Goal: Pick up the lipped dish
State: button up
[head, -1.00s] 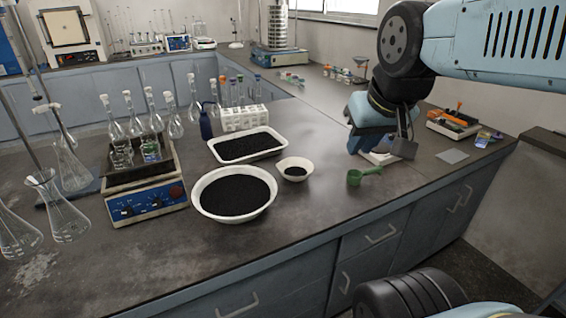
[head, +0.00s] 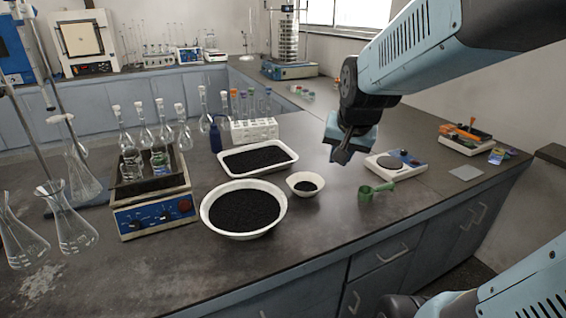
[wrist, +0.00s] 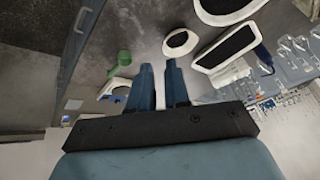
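A small white dish (head: 296,190), slightly pointed on one side, holds black granules on the grey bench; it also shows in the wrist view (wrist: 168,47). A larger round white dish (head: 210,214) full of black granules stands to its left; part of it shows in the wrist view (wrist: 205,15). I cannot tell for certain which is the lipped dish; the small one seems to have a spout-like edge. My gripper (head: 341,158) hangs above the bench, to the right of and higher than the small dish. In the wrist view its two fingers (wrist: 159,68) are apart, with nothing between them.
A white rectangular tray (head: 228,172) of black granules lies behind the dishes. A green scoop (head: 367,194) and a white balance (head: 385,173) are to the right. A tube rack (head: 255,137), blue bottle (head: 215,137) and glassware stand behind and left.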

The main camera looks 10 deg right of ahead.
jog(key=w+f+m, duration=0.5)
jog(key=w+f, duration=0.4)
jog(key=w, duration=0.1)
jog(key=m+y, duration=0.1)
jog(key=m, duration=0.5)
send_near(312, 192)
jog(key=shift+t, duration=0.4)
jog(key=shift+d+x, duration=0.15)
jog(key=shift+x, duration=2.75)
jog(key=shift+d+x, duration=0.1)
jog(key=shift+x, duration=2.85)
jog(key=shift+c, duration=0.3)
grip_shut()
